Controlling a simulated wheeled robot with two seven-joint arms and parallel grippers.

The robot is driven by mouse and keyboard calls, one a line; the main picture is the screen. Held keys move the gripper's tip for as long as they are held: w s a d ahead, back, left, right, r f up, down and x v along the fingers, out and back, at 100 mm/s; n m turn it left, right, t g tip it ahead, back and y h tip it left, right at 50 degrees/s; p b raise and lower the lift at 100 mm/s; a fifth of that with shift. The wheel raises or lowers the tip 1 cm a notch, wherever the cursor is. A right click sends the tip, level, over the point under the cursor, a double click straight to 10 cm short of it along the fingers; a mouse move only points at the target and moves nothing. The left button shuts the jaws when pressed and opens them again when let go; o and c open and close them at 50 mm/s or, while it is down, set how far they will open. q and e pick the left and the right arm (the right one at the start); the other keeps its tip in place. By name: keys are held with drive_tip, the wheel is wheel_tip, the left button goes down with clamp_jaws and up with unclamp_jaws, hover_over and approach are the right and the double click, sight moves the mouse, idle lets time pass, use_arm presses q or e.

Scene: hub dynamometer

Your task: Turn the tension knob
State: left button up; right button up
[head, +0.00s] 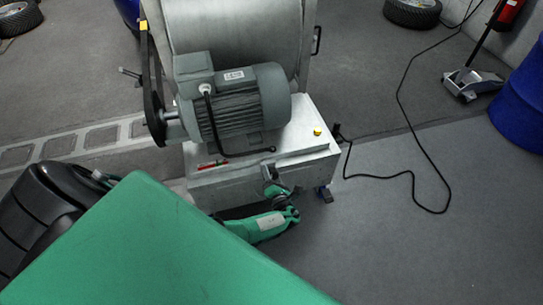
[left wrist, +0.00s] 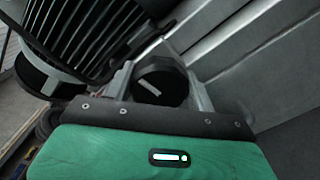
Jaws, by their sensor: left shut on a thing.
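The tension knob (left wrist: 162,82) is a round black knob with a white line on its face, seen in the left wrist view. It is on the front of the grey metal machine base (head: 240,183). My left gripper (left wrist: 160,88) is shut on the knob, with one grey finger on each side of it. In the head view my left gripper (head: 276,184) is against the front face of the base, and the knob is too small and covered to make out. My right gripper is not in view.
A grey electric motor (head: 240,103) with a black cable sits on the base, beside a big metal drum (head: 235,38). A black cable (head: 410,172) lies on the floor at right. A blue barrel (head: 522,98) stands at the right edge. Floor at lower right is clear.

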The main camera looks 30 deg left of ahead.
use_arm(q)
drive_tip(key=shift+s+f, duration=0.1)
idle(0.3)
drive_tip(key=o, duration=1)
drive_tip(key=shift+d, duration=0.1)
drive_tip(key=p+v, duration=0.1)
drive_tip(key=v, duration=0.5)
drive_tip(key=p, duration=0.1)
approach(272, 177)
drive_tip(key=shift+f+v, duration=0.1)
drive_tip(key=shift+v, duration=0.6)
drive_tip(key=shift+f+v, duration=0.15)
drive_tip(key=shift+v, duration=0.5)
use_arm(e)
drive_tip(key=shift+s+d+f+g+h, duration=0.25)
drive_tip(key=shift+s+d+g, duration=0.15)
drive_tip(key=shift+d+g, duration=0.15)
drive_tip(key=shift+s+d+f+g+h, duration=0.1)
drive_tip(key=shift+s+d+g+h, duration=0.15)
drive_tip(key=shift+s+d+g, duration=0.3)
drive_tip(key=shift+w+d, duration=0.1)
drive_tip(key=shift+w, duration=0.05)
